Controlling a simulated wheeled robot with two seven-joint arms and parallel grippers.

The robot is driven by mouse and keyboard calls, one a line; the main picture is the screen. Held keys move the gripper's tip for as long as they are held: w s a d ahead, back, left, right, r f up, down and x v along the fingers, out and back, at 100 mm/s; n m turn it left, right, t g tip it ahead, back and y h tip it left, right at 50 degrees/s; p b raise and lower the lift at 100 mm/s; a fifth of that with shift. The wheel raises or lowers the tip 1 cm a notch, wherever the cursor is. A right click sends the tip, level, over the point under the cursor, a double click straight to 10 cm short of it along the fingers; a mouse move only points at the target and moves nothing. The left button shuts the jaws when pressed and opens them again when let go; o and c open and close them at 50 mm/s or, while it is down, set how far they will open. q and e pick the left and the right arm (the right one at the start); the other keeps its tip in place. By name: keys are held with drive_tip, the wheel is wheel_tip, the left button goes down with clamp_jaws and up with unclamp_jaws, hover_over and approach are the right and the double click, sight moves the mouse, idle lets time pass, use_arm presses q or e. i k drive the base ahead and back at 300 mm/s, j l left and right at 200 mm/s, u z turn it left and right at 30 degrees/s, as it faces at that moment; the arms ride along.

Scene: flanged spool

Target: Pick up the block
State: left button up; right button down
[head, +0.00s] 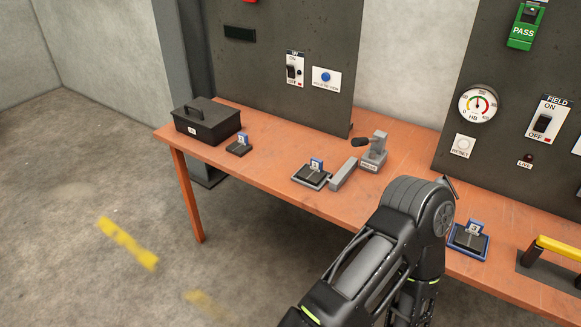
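I cannot tell for certain which thing is the block. A small dark block with a blue and white tag (238,147) sits on the orange table beside the black box. A similar dark piece with a tag (313,176) sits in a tray at the table's middle, touching or close to a grey bar-shaped block (343,174). Another tagged piece (470,238) sits in a blue-edged tray at the right, beyond my arm. One of my arms rises from the bottom, covering part of the table. Neither gripper can be made out.
The orange table (270,165) carries a black box (207,121), a grey device with a black knob (374,154) and a yellow-topped handle (557,247). Dark panels with switches (291,72) and a gauge (478,104) stand behind. The table's front left stretch is clear.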

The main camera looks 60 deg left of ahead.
sight(313, 173)
drive_tip(key=u, duration=2)
drive_tip(key=i+j+z, duration=0.1)
drive_tip(key=z, duration=0.3)
drive_tip(key=j+z, duration=0.15)
drive_tip(key=z, duration=0.3)
drive_tip(key=j+z, duration=0.2)
drive_tip(key=z, duration=0.2)
drive_tip(key=i+j+z, duration=0.1)
drive_tip(key=z, duration=0.3)
drive_tip(key=j+z, duration=0.15)
drive_tip(key=j, duration=0.35)
drive_tip(key=k+j+z, duration=0.15)
drive_tip(key=j, duration=0.35)
drive_tip(key=j+z, duration=0.15)
drive_tip(key=j, duration=0.35)
drive_tip(key=k+j+z, duration=0.15)
drive_tip(key=j, duration=0.35)
